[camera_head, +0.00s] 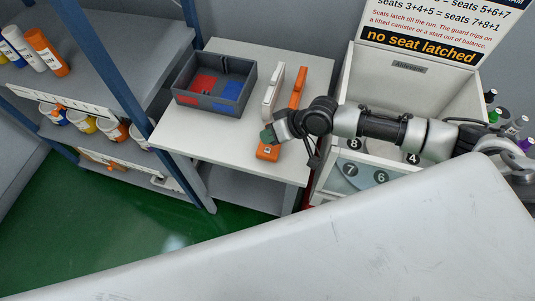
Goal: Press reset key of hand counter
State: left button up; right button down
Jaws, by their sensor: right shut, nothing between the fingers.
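My right arm reaches in from the right over a small white table (196,141). My right gripper (267,136) is shut and empty, low over the table's front right part. A small dark green patch shows at its tip; I cannot tell what it is. An orange piece (268,153) shows just in front of the tip, and a longer orange piece (297,88) shows behind it. The gripper hides what lies between them, and I cannot tell whether it touches anything. I cannot make out a hand counter or its reset key for sure. My left gripper is not in view.
A grey bin (216,102) with red and blue compartments stands at the table's back left. A slim white object (273,92) lies right of it. A white machine (362,72) with a sign stands right. Blue-posted shelves (112,48) hold bottles and jars at left.

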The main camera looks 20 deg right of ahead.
aim_at(269, 148)
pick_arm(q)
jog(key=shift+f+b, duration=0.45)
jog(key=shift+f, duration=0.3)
pick_arm(e)
jog(key=shift+f, duration=1.1)
dwell(0.4)
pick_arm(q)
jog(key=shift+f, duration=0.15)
pick_arm(e)
jog(key=shift+f, duration=0.4)
pick_arm(q)
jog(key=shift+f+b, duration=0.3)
jog(key=shift+b, duration=0.15)
pick_arm(e)
jog(key=shift+f, duration=0.45)
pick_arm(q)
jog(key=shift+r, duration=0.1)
pick_arm(e)
jog(key=shift+r, duration=0.1)
pick_arm(q)
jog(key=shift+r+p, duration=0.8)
jog(key=shift+p, duration=0.1)
pick_arm(e)
jog(key=shift+r, duration=0.75)
